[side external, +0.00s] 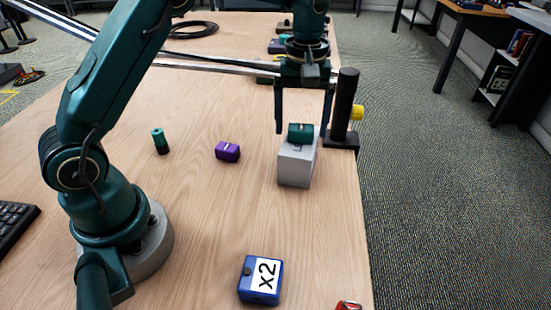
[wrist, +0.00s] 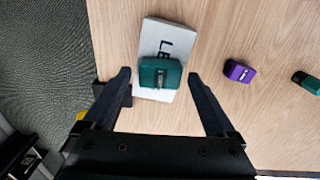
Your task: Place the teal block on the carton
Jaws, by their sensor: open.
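The teal block (side external: 300,132) rests on top of the pale grey carton (side external: 295,166), toward the carton's far end in the side view. In the wrist view the teal block (wrist: 160,73) lies across the carton (wrist: 152,36), over its printed lettering. My gripper (side external: 303,130) is open above the carton, with its fingers apart on both sides of the block. In the wrist view the fingertips of my gripper (wrist: 159,76) stand clear of the block, with gaps on both sides.
A black post (side external: 345,105) with a yellow knob stands close behind the carton, near the table's right edge.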

